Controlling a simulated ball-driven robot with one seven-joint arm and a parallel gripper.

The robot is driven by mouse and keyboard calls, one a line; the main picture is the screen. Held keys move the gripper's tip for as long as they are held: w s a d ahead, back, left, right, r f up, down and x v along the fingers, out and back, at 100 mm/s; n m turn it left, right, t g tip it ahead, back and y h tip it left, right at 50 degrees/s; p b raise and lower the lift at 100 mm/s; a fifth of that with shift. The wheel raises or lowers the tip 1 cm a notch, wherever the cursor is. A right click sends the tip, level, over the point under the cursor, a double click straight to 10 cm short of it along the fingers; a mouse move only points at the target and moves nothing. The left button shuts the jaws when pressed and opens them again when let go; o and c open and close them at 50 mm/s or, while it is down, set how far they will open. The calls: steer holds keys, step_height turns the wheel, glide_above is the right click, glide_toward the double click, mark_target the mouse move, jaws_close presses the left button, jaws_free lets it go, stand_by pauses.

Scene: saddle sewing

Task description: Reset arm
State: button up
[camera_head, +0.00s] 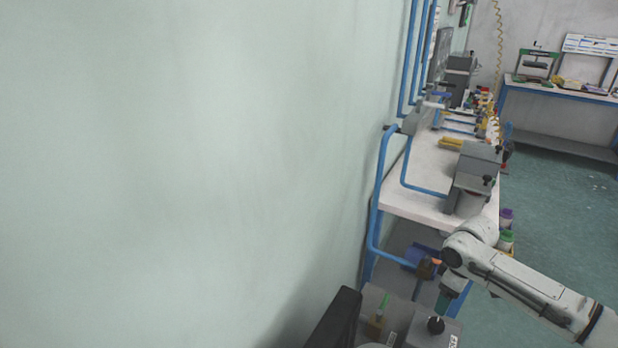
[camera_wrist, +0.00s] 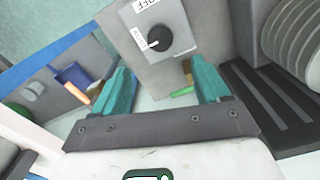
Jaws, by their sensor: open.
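My white arm (camera_head: 530,288) reaches in from the lower right of the head view and bends downward at its wrist. My gripper (camera_head: 445,300) points down beside the front end of the workbench, just above a black knob (camera_head: 436,325) on a grey box (camera_head: 420,333). In the wrist view my gripper (camera_wrist: 163,85) has its two teal fingers wide apart, with nothing held between them. The same knob shows ahead of the fingers (camera_wrist: 156,40), on a grey panel with white labels. I cannot tell whether a finger touches the box.
A white-topped workbench (camera_head: 415,200) with a blue frame runs along the pale wall, carrying grey machines (camera_head: 470,175). A second bench (camera_head: 560,92) stands at the back. Green floor (camera_head: 560,190) to the right is clear.

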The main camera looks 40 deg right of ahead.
steer(key=s+a+f+g, duration=0.1)
steer(key=s+a+f, duration=0.4)
steer(key=s+a, duration=0.3)
steer(key=s+a+f+g, duration=0.1)
steer(key=s+a+f, duration=0.45)
steer(key=s, duration=0.45)
steer(key=a, duration=1)
steer(key=w+a+r+m+t, duration=0.2)
steer(key=w+a+r+t, duration=0.1)
steer(key=w+a+r, duration=0.3)
step_height(320, 180, up, 3)
steer(key=shift+a+f, duration=0.15)
steer(key=shift+a, duration=1.05)
